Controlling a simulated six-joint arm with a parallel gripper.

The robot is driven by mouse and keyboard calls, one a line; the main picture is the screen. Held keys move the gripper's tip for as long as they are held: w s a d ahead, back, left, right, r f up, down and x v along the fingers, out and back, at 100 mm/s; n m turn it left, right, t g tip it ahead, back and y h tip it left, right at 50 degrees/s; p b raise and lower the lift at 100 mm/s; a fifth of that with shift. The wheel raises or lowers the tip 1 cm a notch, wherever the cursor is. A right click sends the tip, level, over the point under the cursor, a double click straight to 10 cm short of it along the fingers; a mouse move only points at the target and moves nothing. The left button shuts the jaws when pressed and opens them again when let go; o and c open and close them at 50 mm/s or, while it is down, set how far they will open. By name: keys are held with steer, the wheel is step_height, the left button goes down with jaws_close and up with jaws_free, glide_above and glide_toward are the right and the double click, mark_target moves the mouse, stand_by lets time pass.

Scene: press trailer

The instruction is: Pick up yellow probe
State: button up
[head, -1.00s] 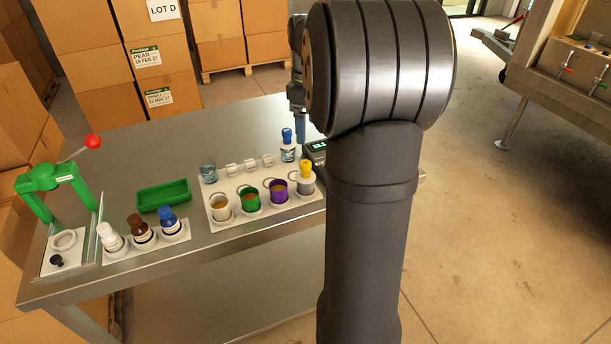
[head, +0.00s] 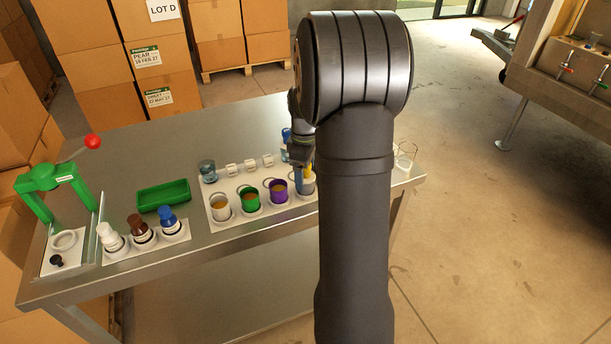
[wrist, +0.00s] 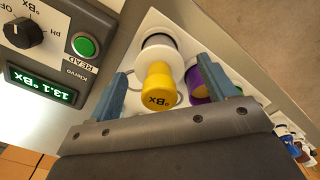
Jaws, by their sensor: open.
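The yellow probe (wrist: 158,88) is marked "°Bx" and stands in a pale cup in the white holder, seen from above in the wrist view. In the head view only a bit of the yellow probe (head: 311,172) shows beside my arm. My gripper (wrist: 170,85) is open, with one blue-grey finger on each side of the yellow probe. Whether either finger touches it I cannot tell. My gripper (head: 303,180) also shows in the head view, low over the right end of the holder, partly hidden by my arm.
A meter with a green display (wrist: 42,84) is close by. A green tray (head: 163,195), bottles and a green press (head: 50,185) stand left.

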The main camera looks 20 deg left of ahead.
steer(key=shift+f, duration=0.95)
steer(key=shift+c, duration=0.3)
steer(key=c, duration=1.1)
steer(key=shift+c, duration=0.2)
